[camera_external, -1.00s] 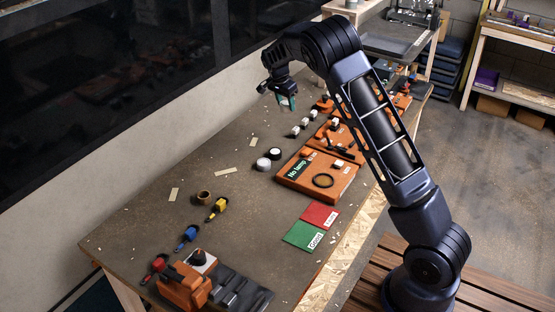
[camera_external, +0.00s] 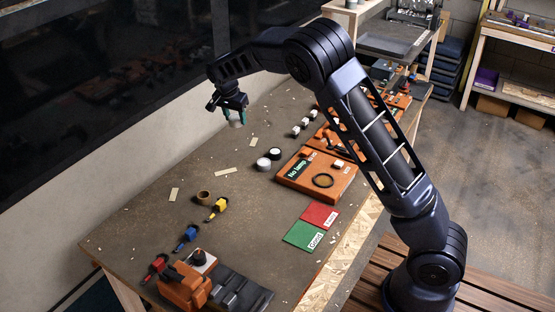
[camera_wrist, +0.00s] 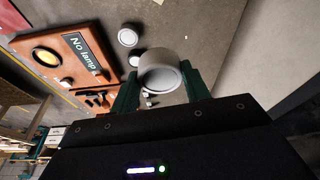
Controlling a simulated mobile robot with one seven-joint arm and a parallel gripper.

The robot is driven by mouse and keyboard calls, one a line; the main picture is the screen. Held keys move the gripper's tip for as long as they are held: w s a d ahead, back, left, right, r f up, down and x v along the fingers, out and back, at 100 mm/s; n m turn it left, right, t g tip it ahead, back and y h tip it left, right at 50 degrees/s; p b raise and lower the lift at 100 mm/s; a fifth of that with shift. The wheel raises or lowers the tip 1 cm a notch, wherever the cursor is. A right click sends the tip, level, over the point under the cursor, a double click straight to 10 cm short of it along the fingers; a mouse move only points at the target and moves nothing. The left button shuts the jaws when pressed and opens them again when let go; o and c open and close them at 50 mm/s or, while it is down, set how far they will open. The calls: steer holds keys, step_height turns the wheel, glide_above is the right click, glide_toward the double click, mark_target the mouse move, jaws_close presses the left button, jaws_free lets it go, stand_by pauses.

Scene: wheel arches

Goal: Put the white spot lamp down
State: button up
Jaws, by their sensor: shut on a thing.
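The white spot lamp (camera_wrist: 160,72) is a short pale cylinder held between the green fingers of my gripper (camera_wrist: 160,88) in the wrist view. In the external view my gripper (camera_external: 234,116) hangs above the far left part of the table, by the wall. The lamp (camera_external: 236,124) shows there as a small pale piece under the fingers. It seems to be a little above the tabletop, but I cannot tell the exact gap. The gripper is shut on the lamp.
Two round white-topped pieces (camera_external: 268,159) stand right of the gripper, beside the orange "No lamp" board (camera_external: 316,180). Green (camera_external: 304,236) and red (camera_external: 320,215) cards lie nearer. Screwdrivers (camera_external: 187,237) lie toward the front. The table (camera_external: 150,215) has bare room at left.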

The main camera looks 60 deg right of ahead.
steer(key=w+a+n, duration=0.1)
steer(key=a+n, duration=0.2)
steer(key=a, duration=1.2)
steer(key=n+t, duration=0.1)
steer(key=n, duration=0.1)
glide_above(185, 218)
steer(key=f, duration=2)
steer(key=shift+s+a, duration=0.25)
steer(key=shift+a, duration=0.15)
steer(key=o, duration=1)
steer(key=shift+f, duration=0.1)
